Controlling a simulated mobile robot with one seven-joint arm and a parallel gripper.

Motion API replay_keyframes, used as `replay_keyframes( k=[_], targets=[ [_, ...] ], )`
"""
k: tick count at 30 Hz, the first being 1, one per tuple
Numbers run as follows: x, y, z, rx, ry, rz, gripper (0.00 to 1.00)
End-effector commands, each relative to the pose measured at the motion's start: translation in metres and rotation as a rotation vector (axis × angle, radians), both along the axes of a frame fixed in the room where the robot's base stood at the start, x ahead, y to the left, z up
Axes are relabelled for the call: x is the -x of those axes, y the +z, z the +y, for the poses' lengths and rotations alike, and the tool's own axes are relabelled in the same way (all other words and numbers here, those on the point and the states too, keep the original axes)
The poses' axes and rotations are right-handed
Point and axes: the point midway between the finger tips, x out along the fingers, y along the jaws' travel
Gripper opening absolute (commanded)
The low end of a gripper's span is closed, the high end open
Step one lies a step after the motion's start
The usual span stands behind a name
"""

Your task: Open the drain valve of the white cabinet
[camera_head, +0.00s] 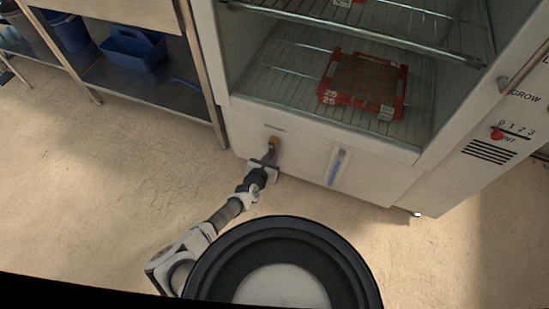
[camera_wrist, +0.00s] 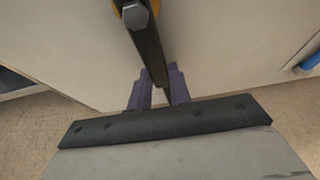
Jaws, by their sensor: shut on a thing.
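The white cabinet (camera_head: 305,160) stands ahead, and its drain valve (camera_head: 273,141) shows as a small yellow-orange fitting low on the left of its front. In the wrist view the valve has a dark lever (camera_wrist: 149,48) with a metal nut (camera_wrist: 136,15) at its top end. A bit of the yellow body shows behind the nut. My gripper (camera_head: 269,160) is at the lever, just below the fitting. In the wrist view its purple fingers (camera_wrist: 159,88) are shut around the lever's lower end. The fingers partly hide that end.
A red tray (camera_head: 327,92) lies on a wire shelf inside the cabinet. A blue-marked gauge (camera_head: 338,167) is right of the valve. A metal-legged bench (camera_head: 150,92) with a blue caddy (camera_head: 132,48) stands left. The floor (camera_head: 80,170) in front is clear.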

Motion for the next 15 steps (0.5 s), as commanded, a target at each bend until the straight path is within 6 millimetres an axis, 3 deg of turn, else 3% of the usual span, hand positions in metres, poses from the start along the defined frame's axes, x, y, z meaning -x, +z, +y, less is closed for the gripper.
replay_keyframes(
  k=[14,15],
  targets=[
    [-0.0001,-0.0001,0.0027,-0.015,-0.001,-0.005,0.0],
    [-0.0002,-0.0001,0.0028,-0.015,-0.001,-0.005,0.25]
  ],
)
